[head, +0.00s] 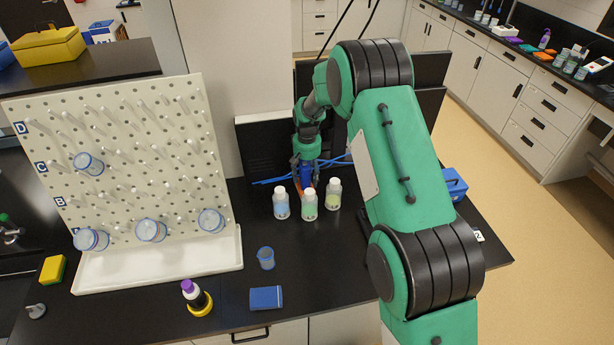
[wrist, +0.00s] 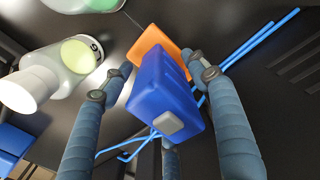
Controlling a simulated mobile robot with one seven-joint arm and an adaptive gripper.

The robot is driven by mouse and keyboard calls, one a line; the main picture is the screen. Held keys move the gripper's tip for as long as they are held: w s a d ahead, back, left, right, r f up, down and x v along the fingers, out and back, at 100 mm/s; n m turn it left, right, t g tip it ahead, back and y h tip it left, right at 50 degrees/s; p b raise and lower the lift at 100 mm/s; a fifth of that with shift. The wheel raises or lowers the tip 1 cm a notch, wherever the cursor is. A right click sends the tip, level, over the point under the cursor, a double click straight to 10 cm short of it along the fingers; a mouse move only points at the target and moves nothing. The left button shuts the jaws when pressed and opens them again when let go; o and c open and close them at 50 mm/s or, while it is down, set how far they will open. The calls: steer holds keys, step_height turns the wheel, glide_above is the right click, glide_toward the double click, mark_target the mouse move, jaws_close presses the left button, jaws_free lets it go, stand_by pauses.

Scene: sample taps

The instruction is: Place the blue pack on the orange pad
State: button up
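The blue pack (wrist: 160,88), a blue block with a grey square on its near end, lies between my gripper's fingers in the wrist view. In the head view the blue pack (head: 306,177) is partly hidden under my gripper (head: 305,166). The orange pad (wrist: 152,47) shows just beyond and beneath the pack, mostly covered by it; a sliver of the pad (head: 299,188) shows in the head view. My gripper (wrist: 162,80) has its fingers apart around the pack, with a narrow gap at the left finger. Whether the pack touches the pad is hard to tell.
Three capped bottles (head: 309,204) stand close in front of the gripper; one white-capped bottle (wrist: 50,75) is near the left finger. Blue rods (head: 270,181) lie around the pad. A pegboard (head: 120,160) stands left. The bench front holds a cup (head: 265,258) and a blue box (head: 266,298).

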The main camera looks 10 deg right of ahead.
mark_target(307, 164)
steer(key=shift+r, duration=0.1)
step_height(307, 164, up, 12)
steer(key=shift+p, duration=0.3)
stand_by(0.5)
stand_by(0.7)
steer(key=shift+r, duration=0.2)
steer(key=s+d+r+t, duration=0.1)
steer(key=s+r+t, duration=0.2)
steer(key=s+r, duration=2)
steer(key=s+r+t, duration=0.1)
steer(key=s, duration=1.3)
steer(key=s+d+r+t, duration=0.1)
steer(key=s+r, duration=0.1)
steer(key=s, duration=1.2)
steer(key=shift+r+t, duration=0.25)
steer(key=shift+t, duration=0.05)
